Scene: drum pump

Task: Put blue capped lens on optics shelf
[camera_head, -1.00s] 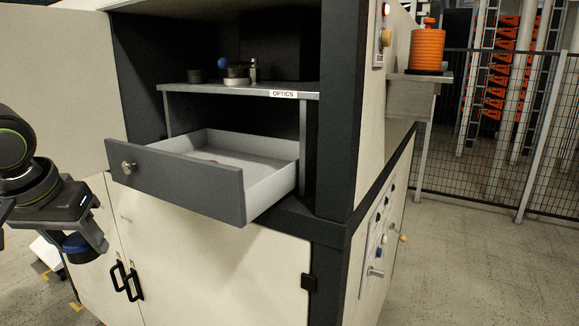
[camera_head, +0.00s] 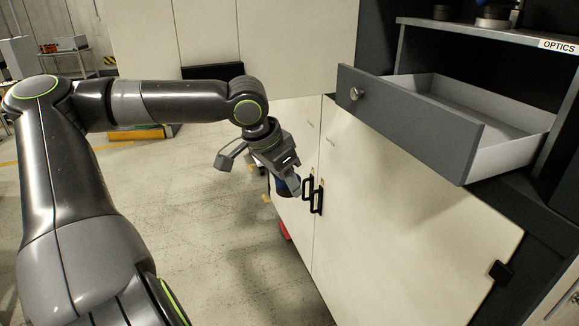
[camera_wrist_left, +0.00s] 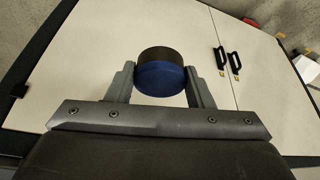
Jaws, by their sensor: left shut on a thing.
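My left gripper (camera_head: 284,184) is shut on the blue capped lens (camera_head: 289,187), in front of the cabinet's lower doors and left of the open drawer. The lens shows between both fingers in the left wrist view (camera_wrist_left: 161,75), with a blue cap and a dark body. The optics shelf (camera_head: 480,34) is at the upper right in the head view, with its OPTICS label at the right. It is higher than my left gripper and to its right. My right gripper is not in view.
The grey drawer (camera_head: 410,120) stands open below the shelf and sticks out from the cabinet. Black door handles (camera_head: 313,194) are close to my left gripper. Items (camera_head: 492,14) stand on the shelf, cut off by the top edge. Open floor (camera_head: 200,220) lies to the left.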

